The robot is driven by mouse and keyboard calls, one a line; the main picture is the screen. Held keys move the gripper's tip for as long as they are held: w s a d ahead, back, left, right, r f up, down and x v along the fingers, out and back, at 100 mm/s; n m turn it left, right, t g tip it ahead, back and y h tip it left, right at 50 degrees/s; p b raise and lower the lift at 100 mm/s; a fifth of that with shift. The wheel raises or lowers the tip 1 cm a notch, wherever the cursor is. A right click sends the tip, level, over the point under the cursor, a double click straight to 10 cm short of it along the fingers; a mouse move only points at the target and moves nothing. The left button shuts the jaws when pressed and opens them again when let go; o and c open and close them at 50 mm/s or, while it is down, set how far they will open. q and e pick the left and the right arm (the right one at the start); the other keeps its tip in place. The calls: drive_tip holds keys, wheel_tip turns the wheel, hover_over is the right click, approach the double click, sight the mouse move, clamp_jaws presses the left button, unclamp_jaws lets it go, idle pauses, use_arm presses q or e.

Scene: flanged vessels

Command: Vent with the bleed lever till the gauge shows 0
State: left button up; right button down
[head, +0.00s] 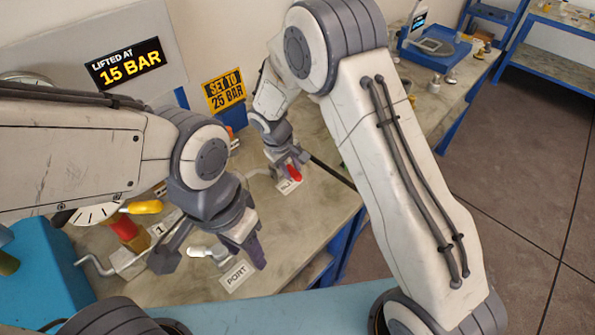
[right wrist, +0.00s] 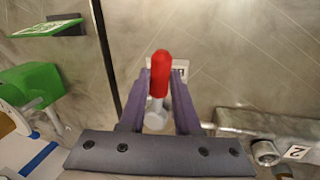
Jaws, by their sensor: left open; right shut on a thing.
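The bleed lever with a red grip (head: 295,173) stands by a small white label at the back middle of the bench. My right gripper (head: 284,170) is shut on it; in the right wrist view the red lever (right wrist: 160,75) rises between the two fingers (right wrist: 160,110). A white gauge dial (head: 97,214) shows at the left, mostly hidden by my left arm, and its reading cannot be made out. My left gripper (head: 213,250) is open above the bench, near a silver fitting (head: 207,252) and the PORT label (head: 236,275).
A yellow handle (head: 142,207) on a red body and a bent crank (head: 95,264) stand at the left. A blue block (head: 45,275) is at the left edge. Signs read "LIFTED AT 15 BAR" (head: 125,64) and "SET TO 25 BAR" (head: 224,91). The right wrist view shows a green part (right wrist: 35,85).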

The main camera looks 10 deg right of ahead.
drive_tip(key=shift+w+d+n, duration=0.25)
drive_tip(key=shift+d+n, duration=0.1)
drive_tip(key=shift+n, duration=0.35)
drive_tip(key=shift+r, duration=0.1)
drive_tip(key=c, duration=0.6)
unclamp_jaws()
drive_tip(key=b+v, duration=0.2)
drive_tip(key=v, duration=0.8)
drive_tip(key=shift+s+d+r, duration=0.1)
drive_tip(key=shift+r, duration=0.1)
